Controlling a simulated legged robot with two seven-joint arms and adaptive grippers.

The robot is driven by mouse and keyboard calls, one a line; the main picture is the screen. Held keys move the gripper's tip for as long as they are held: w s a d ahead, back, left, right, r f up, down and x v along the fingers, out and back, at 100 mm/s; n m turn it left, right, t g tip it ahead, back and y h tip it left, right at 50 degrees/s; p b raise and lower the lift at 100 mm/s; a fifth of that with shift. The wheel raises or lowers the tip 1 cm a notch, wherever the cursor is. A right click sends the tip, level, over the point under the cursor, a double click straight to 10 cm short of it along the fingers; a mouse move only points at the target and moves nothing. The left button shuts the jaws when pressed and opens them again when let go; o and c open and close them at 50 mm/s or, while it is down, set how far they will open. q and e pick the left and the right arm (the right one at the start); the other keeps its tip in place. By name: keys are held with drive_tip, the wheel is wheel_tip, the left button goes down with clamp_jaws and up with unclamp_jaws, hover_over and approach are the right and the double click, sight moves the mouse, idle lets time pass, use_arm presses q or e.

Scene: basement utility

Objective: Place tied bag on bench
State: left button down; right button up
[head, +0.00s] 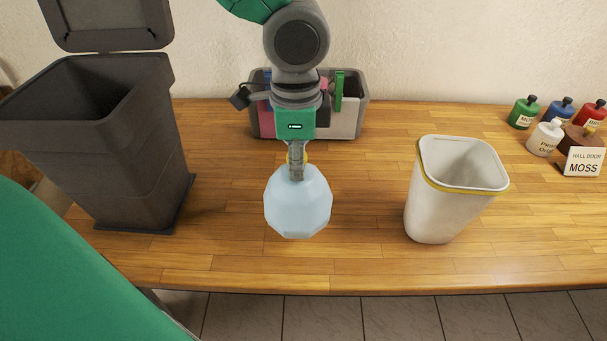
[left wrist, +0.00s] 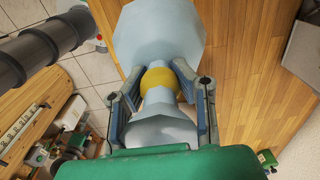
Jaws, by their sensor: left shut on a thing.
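The tied bag (head: 298,205) is pale blue and rounded, with a gathered neck and a yellow tie. My left gripper (head: 296,165) is shut on its neck from above, near the middle of the wooden bench (head: 370,265). In the left wrist view the fingers sit on either side of the yellow tie (left wrist: 158,80), with the bag's body (left wrist: 160,35) beyond. I cannot tell whether the bag's underside touches the bench. My right gripper is not in view.
A dark open-lidded bin (head: 130,165) stands at the left. A white bin with a yellow rim (head: 440,210) stands right of the bag. A grey caddy (head: 346,120) is behind my gripper. Bare bench lies around the bag.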

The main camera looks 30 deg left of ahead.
sight(298, 183)
use_arm(q)
drive_tip(key=shift+w+d+f, duration=0.1)
drive_tip(key=shift+f, duration=0.75)
wheel_tip(298, 183, down, 3)
drive_tip(key=shift+f, duration=0.3)
drive_tip(key=c, duration=1.3)
unclamp_jaws()
wheel_tip(298, 183, up, 12)
drive_tip(key=shift+r+p, duration=0.1)
drive_tip(key=shift+p, duration=0.25)
